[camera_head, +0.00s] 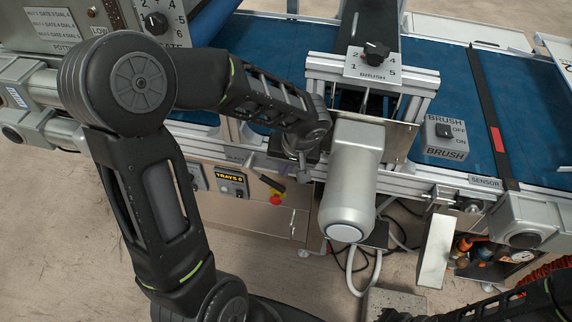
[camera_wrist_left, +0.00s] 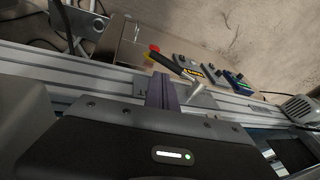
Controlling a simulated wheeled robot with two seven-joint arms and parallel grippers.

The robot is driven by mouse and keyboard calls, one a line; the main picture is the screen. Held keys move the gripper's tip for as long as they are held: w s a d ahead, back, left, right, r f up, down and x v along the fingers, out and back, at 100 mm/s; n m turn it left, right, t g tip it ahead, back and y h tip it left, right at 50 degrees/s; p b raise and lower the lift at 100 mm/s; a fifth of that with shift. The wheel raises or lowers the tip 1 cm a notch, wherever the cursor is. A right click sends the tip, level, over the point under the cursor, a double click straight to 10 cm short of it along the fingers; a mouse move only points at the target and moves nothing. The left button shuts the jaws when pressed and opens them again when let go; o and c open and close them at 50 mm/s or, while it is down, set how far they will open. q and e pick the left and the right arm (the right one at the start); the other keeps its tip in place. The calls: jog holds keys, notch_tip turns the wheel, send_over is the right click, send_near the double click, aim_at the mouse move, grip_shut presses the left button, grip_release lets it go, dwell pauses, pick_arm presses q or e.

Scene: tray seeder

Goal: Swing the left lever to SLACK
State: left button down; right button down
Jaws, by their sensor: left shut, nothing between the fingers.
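A lever with a dark handle (camera_head: 271,185) stands out from the front rail of the machine, left of the grey motor. My left gripper (camera_head: 303,172) is at the rail, just right of the lever. Its fingers (camera_wrist_left: 164,92) are shut and empty, close beside the lever's rod; I cannot tell whether they touch it. My right gripper is not clearly shown.
A red button (camera_head: 275,199) sits just below the lever handle. A TRAYS counter (camera_head: 231,182) is to its left. The grey motor (camera_head: 348,190) stands close on the right of my left gripper. The floor in front of the lever is open.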

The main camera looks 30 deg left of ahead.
aim_at(280, 187)
pick_arm(q)
jog(key=x, duration=0.7)
jog(key=shift+d, duration=0.1)
jog(key=shift+f+b, duration=0.3)
jog(key=shift+b, duration=0.5)
